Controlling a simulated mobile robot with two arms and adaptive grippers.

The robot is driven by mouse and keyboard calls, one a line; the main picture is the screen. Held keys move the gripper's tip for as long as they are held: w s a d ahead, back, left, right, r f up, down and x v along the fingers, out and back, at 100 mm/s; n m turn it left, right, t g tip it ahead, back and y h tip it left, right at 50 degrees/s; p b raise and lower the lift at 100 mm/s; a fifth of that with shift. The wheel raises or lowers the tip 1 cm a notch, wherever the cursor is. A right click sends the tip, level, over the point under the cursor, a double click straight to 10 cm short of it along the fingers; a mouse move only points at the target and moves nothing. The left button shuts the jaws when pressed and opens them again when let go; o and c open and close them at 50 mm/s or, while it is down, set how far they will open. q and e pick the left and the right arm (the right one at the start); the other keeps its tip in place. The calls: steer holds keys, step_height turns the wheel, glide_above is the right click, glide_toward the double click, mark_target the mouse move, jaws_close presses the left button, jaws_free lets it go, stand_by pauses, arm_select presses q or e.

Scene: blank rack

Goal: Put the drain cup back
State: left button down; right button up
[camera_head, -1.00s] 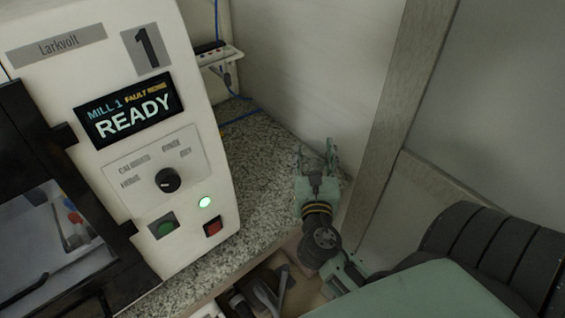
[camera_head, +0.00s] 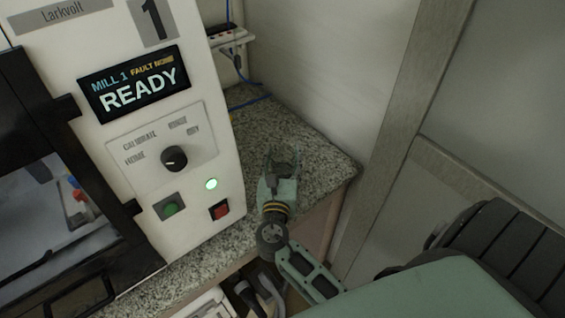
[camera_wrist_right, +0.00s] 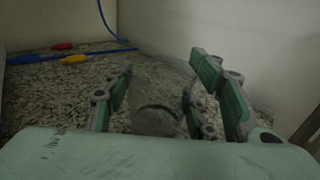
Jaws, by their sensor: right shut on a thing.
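My right gripper (camera_head: 283,152) is over the granite counter, to the right of the mill, with its fingers pointing away from me. In the wrist view the right gripper (camera_wrist_right: 160,88) is shut on a grey, see-through drain cup (camera_wrist_right: 156,121) that sits between its fingers. The cup's round end faces the wrist and its far part is faint against the counter. In the head view the cup is too indistinct to make out. I cannot tell whether it touches the counter. My left gripper is not in view.
The white mill (camera_head: 222,150) stands at left, its display (camera_head: 134,83) reading READY and a green light lit. The counter (camera_head: 315,165) is clear toward its right corner. Red and yellow pieces (camera_wrist_right: 74,59) show in the wrist view.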

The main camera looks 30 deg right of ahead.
steer(key=shift+f, duration=0.8)
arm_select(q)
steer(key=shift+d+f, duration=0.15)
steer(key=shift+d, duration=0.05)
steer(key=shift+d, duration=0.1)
arm_select(e)
steer(key=shift+f, duration=0.2)
steer(key=o, duration=1.2)
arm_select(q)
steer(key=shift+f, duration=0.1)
arm_select(e)
steer(key=shift+r, duration=0.1)
